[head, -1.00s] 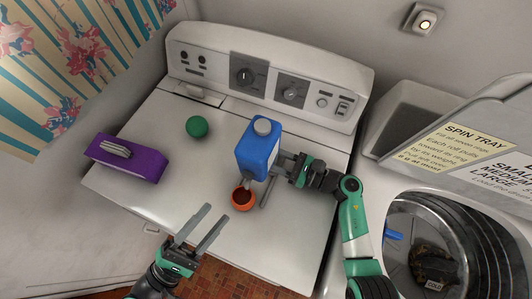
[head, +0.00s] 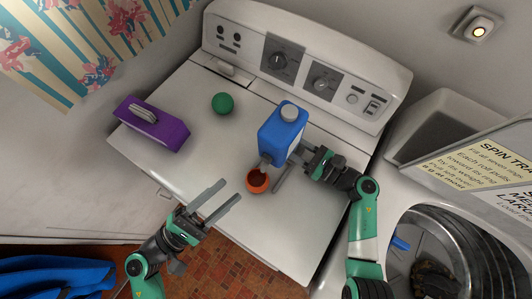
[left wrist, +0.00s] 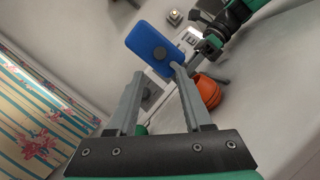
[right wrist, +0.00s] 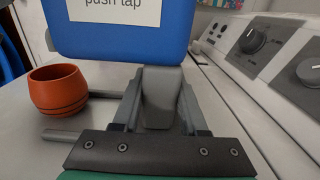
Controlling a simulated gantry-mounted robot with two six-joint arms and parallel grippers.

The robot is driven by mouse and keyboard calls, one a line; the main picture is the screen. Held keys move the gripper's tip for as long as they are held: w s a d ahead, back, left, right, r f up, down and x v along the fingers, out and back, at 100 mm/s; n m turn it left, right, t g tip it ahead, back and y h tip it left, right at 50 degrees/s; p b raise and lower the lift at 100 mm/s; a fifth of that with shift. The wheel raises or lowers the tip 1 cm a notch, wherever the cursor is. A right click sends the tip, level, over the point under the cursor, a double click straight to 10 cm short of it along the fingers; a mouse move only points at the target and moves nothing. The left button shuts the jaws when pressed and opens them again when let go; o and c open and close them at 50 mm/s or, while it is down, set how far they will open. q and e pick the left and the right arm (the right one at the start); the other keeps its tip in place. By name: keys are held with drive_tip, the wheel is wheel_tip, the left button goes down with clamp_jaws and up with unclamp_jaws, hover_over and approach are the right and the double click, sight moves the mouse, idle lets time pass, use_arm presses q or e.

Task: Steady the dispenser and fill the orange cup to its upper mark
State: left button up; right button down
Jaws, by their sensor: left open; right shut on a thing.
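The blue dispenser (head: 281,132) stands on the white machine top, with a grey cap and a grey spout (head: 265,160). The orange cup (head: 257,183) sits at its front, under or just beside the spout. The cup (right wrist: 57,91) shows at left in the right wrist view; its fill level cannot be made out. My right gripper (head: 287,165) is at the dispenser's right side, shut on a grey piece (right wrist: 158,97) below the "push tap" label (right wrist: 115,8). My left gripper (head: 231,188) is open and empty, left of the cup and apart from it.
A green ball (head: 222,103) and a purple block with a grey handle (head: 151,124) lie on the machine top to the left. The control panel (head: 305,68) rises behind. An open round drum (head: 430,255) is at right. The machine top between ball and cup is clear.

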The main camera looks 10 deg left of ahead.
use_arm(q)
drive_tip(key=shift+c, duration=0.3)
clamp_jaws()
idle(1.7)
